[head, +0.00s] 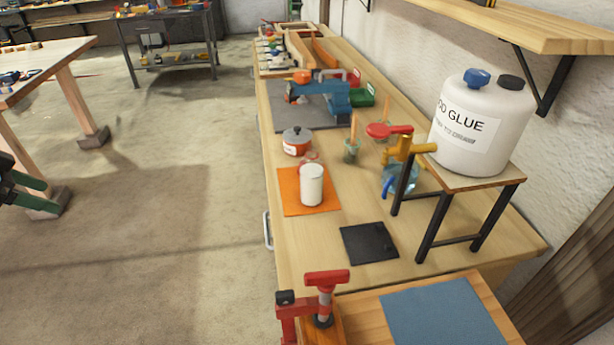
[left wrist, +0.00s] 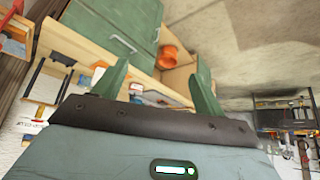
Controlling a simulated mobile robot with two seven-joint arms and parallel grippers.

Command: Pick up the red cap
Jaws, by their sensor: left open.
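A flat red piece with a short arm (head: 388,130) sits by the yellow tap in the head view; I cannot tell whether it is a cap or a tap handle. A small reddish ring (head: 309,157) shows just behind the white cup (head: 312,185), partly hidden by it; it may be the red cap. My left gripper (head: 40,192) is at the left edge of the head view, over the floor and far from the bench. In the left wrist view its two green fingers (left wrist: 160,75) are apart with nothing between them. My right gripper is not in view.
The cup stands on an orange mat (head: 290,206) on the long bench. A white glue jug (head: 478,125) stands on a small raised stand (head: 470,182). A dark square pad (head: 368,243) and a red clamp (head: 322,290) are nearer. Floor left of the bench is clear.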

